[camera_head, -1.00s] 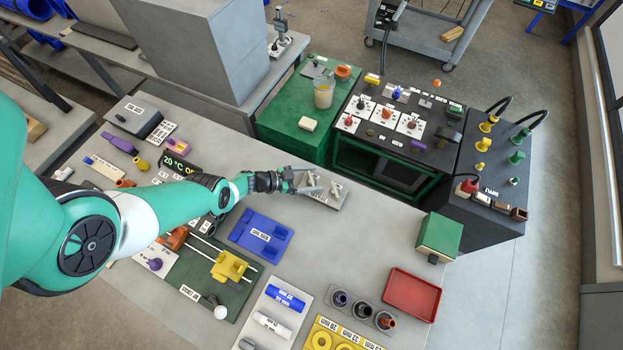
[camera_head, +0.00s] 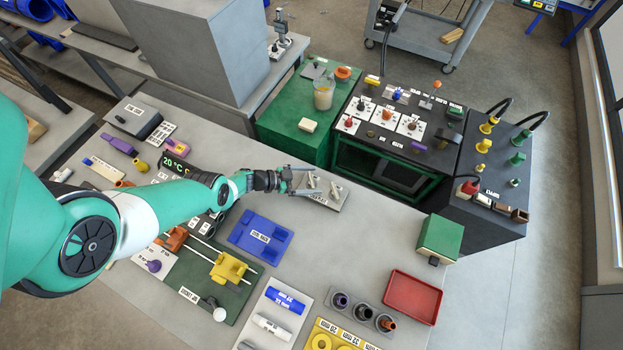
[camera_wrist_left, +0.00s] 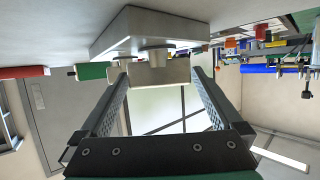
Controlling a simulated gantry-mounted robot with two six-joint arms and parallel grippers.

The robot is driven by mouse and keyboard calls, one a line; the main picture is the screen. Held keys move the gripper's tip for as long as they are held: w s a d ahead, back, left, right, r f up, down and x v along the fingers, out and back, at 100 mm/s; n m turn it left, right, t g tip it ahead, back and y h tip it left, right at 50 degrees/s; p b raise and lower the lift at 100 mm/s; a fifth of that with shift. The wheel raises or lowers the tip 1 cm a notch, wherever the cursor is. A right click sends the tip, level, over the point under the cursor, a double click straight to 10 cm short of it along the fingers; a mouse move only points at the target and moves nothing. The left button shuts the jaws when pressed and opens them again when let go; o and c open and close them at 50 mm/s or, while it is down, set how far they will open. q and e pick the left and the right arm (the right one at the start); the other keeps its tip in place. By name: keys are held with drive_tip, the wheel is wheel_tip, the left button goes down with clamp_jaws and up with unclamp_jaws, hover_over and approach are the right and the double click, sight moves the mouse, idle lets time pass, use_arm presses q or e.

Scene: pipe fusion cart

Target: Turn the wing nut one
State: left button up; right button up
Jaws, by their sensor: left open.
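A grey plate (camera_head: 322,203) lies on the table in the head view, just beyond my left gripper (camera_head: 315,181). Small pale wing nuts stand on the plate; one wing nut (camera_head: 334,189) shows past the fingertips. My left gripper is open, its fingers spread either side of the nearer wing nut (camera_head: 311,181). In the left wrist view, the plate (camera_wrist_left: 112,38) appears upside down, and a pale wing nut (camera_wrist_left: 160,74) lies between the fingertips. Contact with the fingers cannot be told. My right gripper is not in view.
A blue fixture (camera_head: 246,238) lies in front of my left arm. A green-topped box (camera_head: 439,237) and a red tray (camera_head: 412,296) stand to the right on the table. The dark control cart (camera_head: 400,150) is behind. The table between plate and red tray is clear.

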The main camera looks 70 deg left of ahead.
use_arm(q)
drive_tip(key=p+v, duration=0.3)
drive_tip(key=v, duration=0.4)
drive_tip(key=shift+r+p, duration=0.15)
drive_tip(key=shift+p, duration=0.2)
drive_tip(key=shift+s, duration=0.15)
